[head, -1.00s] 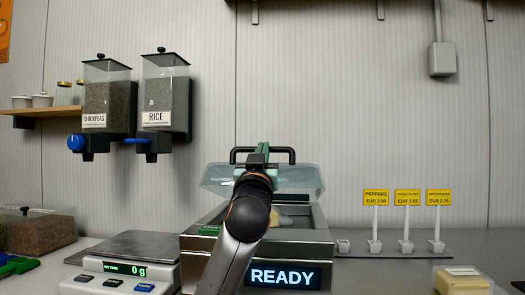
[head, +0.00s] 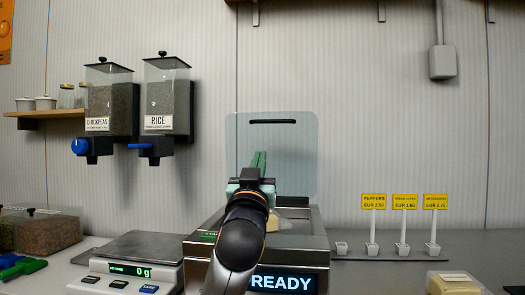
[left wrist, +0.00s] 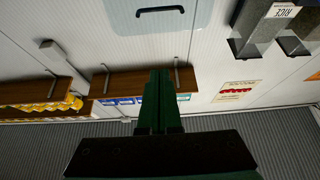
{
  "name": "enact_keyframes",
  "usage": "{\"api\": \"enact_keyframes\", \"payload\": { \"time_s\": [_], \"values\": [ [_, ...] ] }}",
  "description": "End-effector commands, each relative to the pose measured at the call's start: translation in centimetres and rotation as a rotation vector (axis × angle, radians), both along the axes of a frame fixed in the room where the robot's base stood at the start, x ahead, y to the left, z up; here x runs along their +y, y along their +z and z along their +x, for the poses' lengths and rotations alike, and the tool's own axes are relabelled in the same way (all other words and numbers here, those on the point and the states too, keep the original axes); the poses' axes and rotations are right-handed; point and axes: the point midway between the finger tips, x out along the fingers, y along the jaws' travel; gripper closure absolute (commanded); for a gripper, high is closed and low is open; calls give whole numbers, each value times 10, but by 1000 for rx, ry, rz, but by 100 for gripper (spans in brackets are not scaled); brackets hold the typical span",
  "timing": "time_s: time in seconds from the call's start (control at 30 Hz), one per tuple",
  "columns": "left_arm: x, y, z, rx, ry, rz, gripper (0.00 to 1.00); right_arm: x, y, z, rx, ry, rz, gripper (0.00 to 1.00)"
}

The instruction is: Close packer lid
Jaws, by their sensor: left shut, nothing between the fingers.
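The packer (head: 318,243) is a steel box on the counter with a lit READY display. Its clear lid (head: 300,150) stands up, nearly upright, at the back of the box, with a black handle (head: 272,121) along its top edge. A pale yellowish item shows in the chamber, partly hidden by my arm. My left gripper (head: 259,160), with green fingers, is shut and empty in front of the lid, below the handle. In the left wrist view the shut fingers (left wrist: 158,98) point towards the wall, and the handle (left wrist: 160,10) shows apart from them. My right gripper is not in view.
A scale (head: 130,250) reading 0 g stands left of the packer. Chickpea (head: 110,110) and rice (head: 168,100) dispensers hang on the wall. The counter between has some free room.

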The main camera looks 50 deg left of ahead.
Motion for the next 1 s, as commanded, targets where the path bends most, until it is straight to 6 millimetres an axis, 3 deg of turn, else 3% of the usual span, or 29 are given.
{"api": "enact_keyframes", "payload": {
  "time_s": [0.3, 0.53, 0.63, 0.77, 0.9, 1.0],
  "values": [
    [-14, -13, -18, -2, 1, 1, 100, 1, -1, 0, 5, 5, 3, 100],
    [-15, -14, -18, 0, 0, 3, 100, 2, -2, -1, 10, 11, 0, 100],
    [-25, -22, -10, 15, -24, 36, 100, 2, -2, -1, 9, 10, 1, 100],
    [-67, -53, 14, 62, -123, 160, 100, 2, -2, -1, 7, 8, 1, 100],
    [-139, -109, 33, 102, -308, 331, 100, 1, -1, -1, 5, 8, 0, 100],
    [-190, -149, 29, 100, -453, 422, 100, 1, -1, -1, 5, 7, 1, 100]
  ]
}}
